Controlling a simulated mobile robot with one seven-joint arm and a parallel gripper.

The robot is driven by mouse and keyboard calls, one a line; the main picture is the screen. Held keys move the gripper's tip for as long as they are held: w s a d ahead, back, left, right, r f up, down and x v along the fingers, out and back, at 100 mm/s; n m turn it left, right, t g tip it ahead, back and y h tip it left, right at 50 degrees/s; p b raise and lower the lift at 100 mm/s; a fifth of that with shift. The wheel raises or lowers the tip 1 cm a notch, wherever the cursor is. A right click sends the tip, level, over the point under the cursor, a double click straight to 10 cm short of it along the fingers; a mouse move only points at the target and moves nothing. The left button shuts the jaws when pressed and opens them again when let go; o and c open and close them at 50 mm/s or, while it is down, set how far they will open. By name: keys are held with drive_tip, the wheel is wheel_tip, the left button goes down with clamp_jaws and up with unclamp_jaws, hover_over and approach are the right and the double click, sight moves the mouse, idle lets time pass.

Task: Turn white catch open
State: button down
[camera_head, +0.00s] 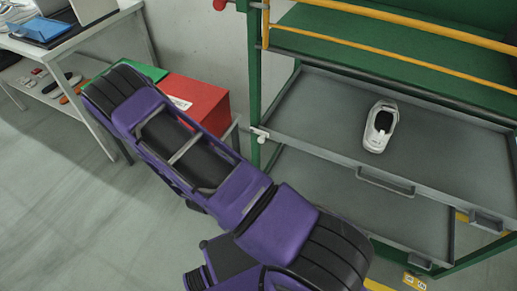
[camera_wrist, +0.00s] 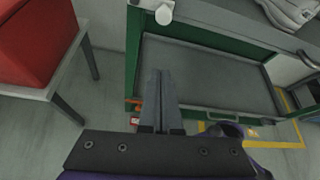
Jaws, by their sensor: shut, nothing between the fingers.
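The white catch (camera_head: 261,134) sits on the green upright at the left front corner of the rack, at the level of the upper grey tray. In the wrist view the white catch (camera_wrist: 163,13) shows at the top, with its round knob facing me. My gripper (camera_wrist: 158,74) is shut and empty. Its fingertips point toward the rack and appear below the catch in the wrist view, apart from it. In the head view my gripper is hidden behind my purple arm.
The upper tray (camera_head: 310,115) holds a white shoe (camera_head: 380,126) and has a front handle (camera_head: 385,181). A lower tray (camera_head: 330,200) lies beneath. A red box (camera_head: 197,103) stands on a small table left of the rack. Yellow rails (camera_head: 390,55) cross above the upper tray.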

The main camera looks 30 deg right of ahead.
drive_tip(key=w+d, duration=0.5)
drive_tip(key=d, duration=0.2)
drive_tip(key=shift+w+d+f, duration=0.3)
drive_tip(key=shift+w, duration=0.1)
